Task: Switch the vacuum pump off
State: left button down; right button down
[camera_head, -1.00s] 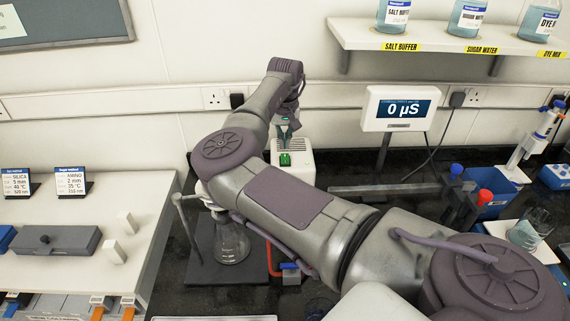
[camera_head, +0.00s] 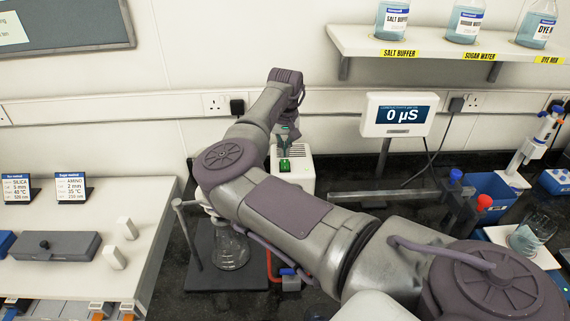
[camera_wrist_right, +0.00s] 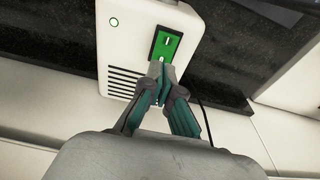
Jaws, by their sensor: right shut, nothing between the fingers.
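The vacuum pump (camera_head: 303,178) is a white box with vent slots, behind my right arm on the dark bench. A green rocker switch (camera_head: 284,165) sits on its top. In the right wrist view, the pump (camera_wrist_right: 130,50) shows its slots, a small round green-ringed light (camera_wrist_right: 114,22) and the green switch (camera_wrist_right: 166,46). My right gripper (camera_head: 285,146) is shut and empty, pointing down over the switch. In the right wrist view, its fingertips (camera_wrist_right: 160,68) are at the lower edge of the switch; I cannot tell if they touch. My left gripper is not in view.
A glass flask (camera_head: 231,247) on a dark stand base is left of the pump, below my right arm. A conductivity meter (camera_head: 398,114) reading 0 µS stands at right. A white side bench (camera_head: 60,215) is at left.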

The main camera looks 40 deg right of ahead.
aim_at(285, 162)
jog(key=shift+s+a+f, duration=0.1)
jog(key=shift+f, duration=1.15)
dwell(1.0)
notch_tip(285, 162, up, 2)
jog(key=shift+r+p, duration=0.15)
jog(key=shift+p, duration=1)
notch_tip(285, 162, up, 5)
jog(key=p, duration=0.5)
jog(key=shift+f, duration=0.2)
